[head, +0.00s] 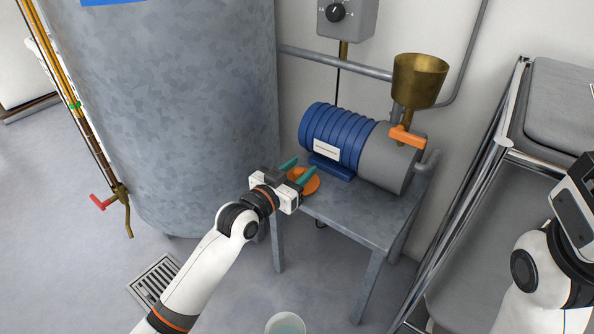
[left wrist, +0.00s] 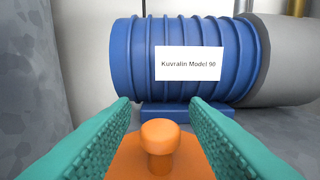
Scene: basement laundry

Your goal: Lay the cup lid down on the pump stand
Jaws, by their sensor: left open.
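The orange cup lid (head: 311,184) appears to lie flat on the pump stand (head: 362,218), near its left end and in front of the blue motor. Its round knob points up. In the left wrist view the lid (left wrist: 160,151) is below and between the fingers. My left gripper (head: 296,169) is open, with its teal fingers on either side of the knob and visible gaps to it. The gripper hides part of the lid in the head view. My right arm shows at the right edge, but its fingers are not seen.
The blue ribbed motor (head: 335,132) of the pump stands just behind the lid, with a brass cup (head: 420,78) and orange lever (head: 406,137) to its right. A large grey tank (head: 180,110) is on the left. A metal-framed cart (head: 480,190) stands right. The stand's front right is bare.

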